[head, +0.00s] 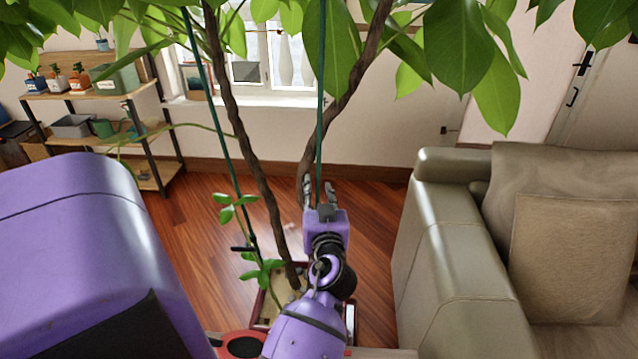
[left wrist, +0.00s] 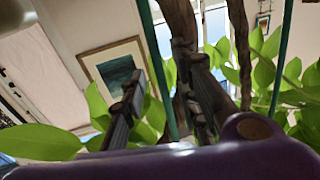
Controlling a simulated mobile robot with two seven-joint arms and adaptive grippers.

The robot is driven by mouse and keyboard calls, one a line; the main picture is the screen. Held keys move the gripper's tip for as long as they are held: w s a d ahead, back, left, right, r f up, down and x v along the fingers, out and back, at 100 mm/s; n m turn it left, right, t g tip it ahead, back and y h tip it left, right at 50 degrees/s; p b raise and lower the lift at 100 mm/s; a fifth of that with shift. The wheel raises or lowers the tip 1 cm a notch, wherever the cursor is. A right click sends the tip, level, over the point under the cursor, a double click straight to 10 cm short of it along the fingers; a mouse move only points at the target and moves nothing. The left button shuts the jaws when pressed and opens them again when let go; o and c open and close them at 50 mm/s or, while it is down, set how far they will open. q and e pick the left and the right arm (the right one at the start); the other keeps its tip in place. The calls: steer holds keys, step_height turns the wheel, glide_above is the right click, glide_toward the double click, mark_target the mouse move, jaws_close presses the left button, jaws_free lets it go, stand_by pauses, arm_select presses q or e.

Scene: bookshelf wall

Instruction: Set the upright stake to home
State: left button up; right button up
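The upright green stake (head: 320,110) rises nearly vertical among the leaves of a potted plant in the head view. A second green stake (head: 215,110) leans, its top to the left. My left gripper (head: 319,192) is open at the lower visible part of the upright stake. A stake (left wrist: 158,70) also runs between the spread fingers in the left wrist view, with gaps seen at both sides. The lower end of the upright stake is hidden behind my gripper and arm. My right gripper is out of view.
Two brown plant trunks (head: 240,130) rise from a planter (head: 262,308), one close behind my fingers. A grey sofa (head: 465,250) stands at right, a plant shelf (head: 90,95) at back left. Leaves hang overhead.

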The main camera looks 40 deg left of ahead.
arm_select(q)
steer(key=v, duration=0.7)
steer(key=shift+d, duration=0.25)
steer(key=shift+s, duration=0.15)
